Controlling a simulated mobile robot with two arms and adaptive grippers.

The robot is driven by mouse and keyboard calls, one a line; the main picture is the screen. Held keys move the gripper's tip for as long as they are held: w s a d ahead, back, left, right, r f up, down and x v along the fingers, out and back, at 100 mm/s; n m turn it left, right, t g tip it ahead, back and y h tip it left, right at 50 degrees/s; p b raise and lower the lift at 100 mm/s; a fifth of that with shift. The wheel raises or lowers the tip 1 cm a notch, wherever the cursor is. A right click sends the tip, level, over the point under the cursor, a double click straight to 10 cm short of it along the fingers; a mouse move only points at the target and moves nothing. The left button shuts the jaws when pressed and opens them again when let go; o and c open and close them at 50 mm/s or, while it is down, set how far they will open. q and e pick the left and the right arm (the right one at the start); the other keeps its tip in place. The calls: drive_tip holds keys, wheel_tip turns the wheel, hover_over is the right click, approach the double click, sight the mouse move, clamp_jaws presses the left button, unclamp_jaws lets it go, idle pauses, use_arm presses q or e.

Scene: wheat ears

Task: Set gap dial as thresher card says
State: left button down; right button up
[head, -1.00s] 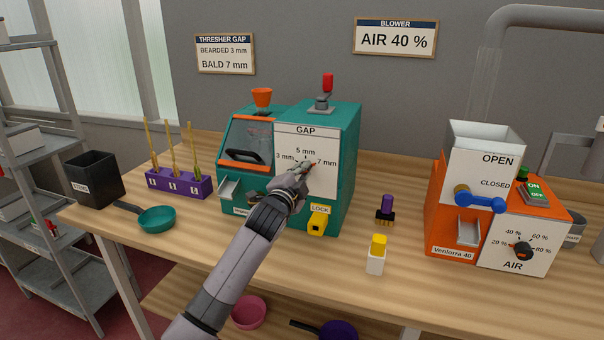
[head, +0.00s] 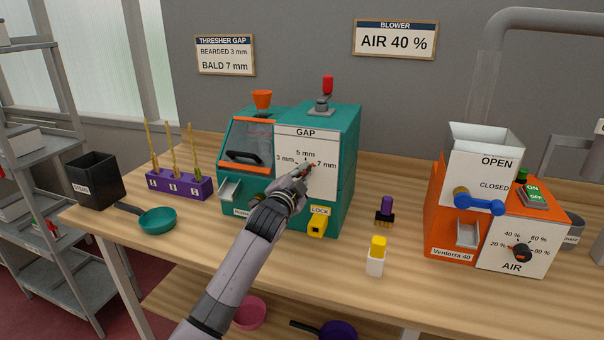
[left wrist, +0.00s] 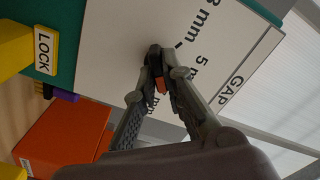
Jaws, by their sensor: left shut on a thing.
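The gap dial (left wrist: 154,62) is on the white front panel (head: 322,185) of the teal thresher (head: 346,150), with marks 3 mm, 5 mm and 7 mm. My left gripper (head: 306,170) is shut on the dial; in the left wrist view its fingers (left wrist: 160,78) pinch the dark knob. The dial's orange tip (left wrist: 161,85) shows between the fingers and appears turned toward 7 mm. The thresher card (head: 225,55) on the wall reads bearded 3 mm, bald 7 mm. My right gripper is not in view.
A yellow lock (head: 317,224) sits below the panel. A purple rack (head: 180,186) holds upright ears, left of the thresher. The orange blower (head: 440,225) stands right.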

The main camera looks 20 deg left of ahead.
use_arm(q)
drive_tip(key=shift+a+f+n+p, duration=0.1)
drive_tip(key=shift+n+p, duration=1.15)
drive_tip(key=shift+n, duration=2.65)
drive_tip(key=shift+a+f+n+p, duration=0.15)
drive_tip(key=shift+n+p, duration=1.15)
drive_tip(key=shift+n, duration=2.6)
drive_tip(key=shift+a+r+n+p, duration=0.1)
drive_tip(key=shift+n+p, duration=1.15)
drive_tip(key=shift+n, duration=2.65)
drive_tip(key=c, duration=1.7)
unclamp_jaws()
